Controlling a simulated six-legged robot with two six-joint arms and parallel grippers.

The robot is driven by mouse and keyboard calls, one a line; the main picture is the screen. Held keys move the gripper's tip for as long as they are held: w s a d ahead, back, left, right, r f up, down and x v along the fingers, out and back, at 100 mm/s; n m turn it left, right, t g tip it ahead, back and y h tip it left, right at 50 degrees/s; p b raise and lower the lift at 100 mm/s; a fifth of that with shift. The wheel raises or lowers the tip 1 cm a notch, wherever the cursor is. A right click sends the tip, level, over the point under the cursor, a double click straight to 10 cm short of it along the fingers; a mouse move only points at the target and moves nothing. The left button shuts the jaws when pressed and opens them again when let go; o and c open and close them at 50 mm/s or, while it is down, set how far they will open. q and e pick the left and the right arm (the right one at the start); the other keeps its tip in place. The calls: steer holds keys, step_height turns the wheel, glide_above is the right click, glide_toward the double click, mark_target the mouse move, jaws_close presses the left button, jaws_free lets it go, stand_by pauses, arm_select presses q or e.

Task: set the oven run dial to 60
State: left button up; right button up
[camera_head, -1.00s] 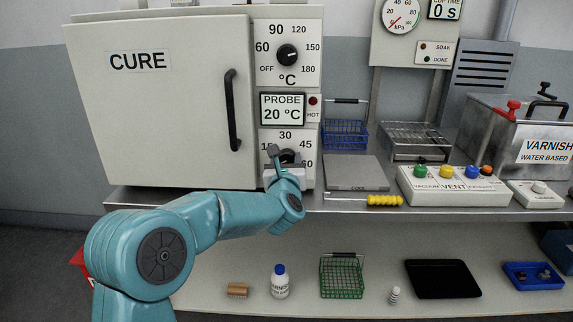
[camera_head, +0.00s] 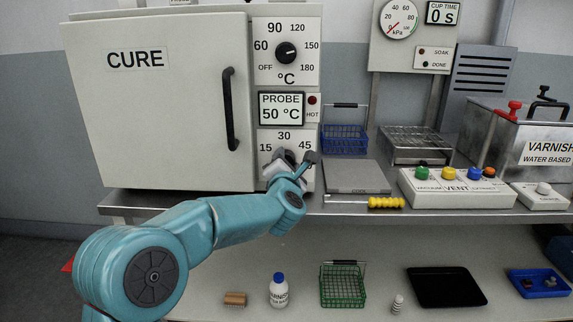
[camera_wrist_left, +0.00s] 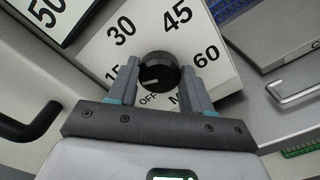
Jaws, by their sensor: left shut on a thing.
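The run dial (camera_wrist_left: 158,72) is a round black knob on the lower oven panel (camera_head: 309,174), with 15, 30, 45 and 60 around it and OFF below in the left wrist view. My left gripper (camera_wrist_left: 157,82) is shut on the knob, one finger on each side. A short pale mark shows on the knob's face, toward the left in that view; which number it points at I cannot tell. In the head view my left gripper (camera_head: 288,163) is tilted and hides the knob and the 60. My right gripper is not in view.
The oven door (camera_head: 165,115), marked CURE, is closed; its black handle (camera_head: 230,108) is left of my gripper. The upper temperature dial (camera_head: 286,53) and PROBE display (camera_head: 282,108), reading 50 °C, are above. A grey cool plate (camera_head: 357,175) and yellow-handled tool (camera_head: 385,203) are to the right.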

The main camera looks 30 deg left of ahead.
arm_select(q)
steer(key=shift+s+a+f+n+p, duration=0.1)
steer(key=shift+n+p, duration=2.15)
steer(key=shift+n, duration=3.7)
steer(key=shift+a+f+n+p, duration=0.1)
steer(key=shift+n+p, duration=2.2)
steer(key=shift+n, duration=3.6)
steer(key=shift+s+a+f+n+p, duration=0.1)
steer(key=shift+n+p, duration=2.15)
steer(key=shift+n, duration=3.7)
steer(key=o, duration=1)
steer(key=shift+o, duration=0.2)
